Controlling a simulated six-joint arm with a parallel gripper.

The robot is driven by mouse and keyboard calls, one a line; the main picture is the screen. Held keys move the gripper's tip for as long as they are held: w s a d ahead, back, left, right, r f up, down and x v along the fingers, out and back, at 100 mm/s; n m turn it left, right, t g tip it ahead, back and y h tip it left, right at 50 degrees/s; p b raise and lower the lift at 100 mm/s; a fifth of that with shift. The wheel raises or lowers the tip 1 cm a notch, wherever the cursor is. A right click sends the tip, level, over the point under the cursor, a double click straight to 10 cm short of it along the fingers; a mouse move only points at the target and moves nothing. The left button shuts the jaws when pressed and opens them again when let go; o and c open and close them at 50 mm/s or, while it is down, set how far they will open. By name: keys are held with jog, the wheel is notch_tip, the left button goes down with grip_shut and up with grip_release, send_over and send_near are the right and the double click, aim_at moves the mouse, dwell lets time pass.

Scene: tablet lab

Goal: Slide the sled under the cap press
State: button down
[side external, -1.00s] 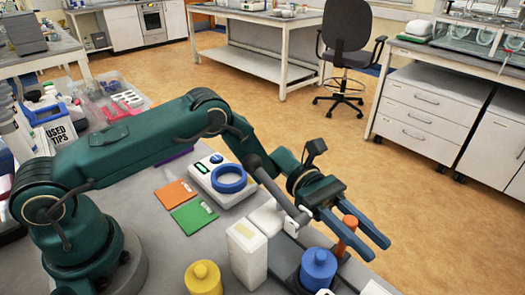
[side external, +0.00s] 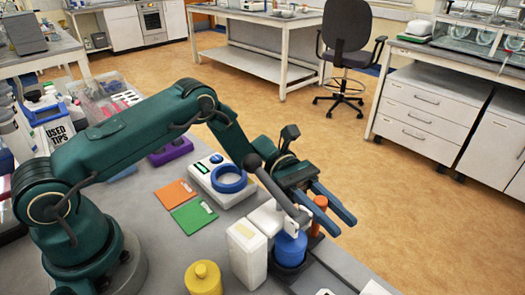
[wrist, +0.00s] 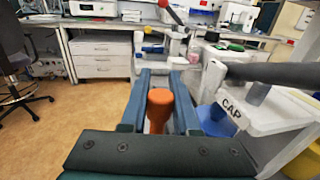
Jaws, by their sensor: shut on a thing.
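My gripper (side external: 338,227) is shut on the orange upright handle (side external: 318,204) of the sled. In the wrist view the handle (wrist: 159,106) stands between the two blue fingers. The sled's dark base (side external: 297,271) carries a blue jar (side external: 291,250). The white cap press (side external: 266,216), with a grey lever arm, stands beside the jar. Its head overlaps the jar's top in the side view, so I cannot tell how well they line up. In the wrist view the press carries a CAP label (wrist: 231,112), and part of the blue jar (wrist: 214,121) shows below it.
A white box (side external: 246,254) and a yellow lidded jar (side external: 203,279) stand near the press. A scale with a blue ring (side external: 228,179), an orange card (side external: 175,192) and a green card (side external: 193,216) lie behind. A light rail (side external: 343,265) runs toward the front right.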

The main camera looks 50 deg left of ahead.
aim_at(317, 201)
jog(key=shift+a, duration=1.7)
jog(key=c, duration=0.6)
grip_release()
jog(key=shift+c, duration=0.2)
jog(key=a, duration=0.2)
jog(key=w+a, duration=0.1)
jog(key=a, duration=0.2)
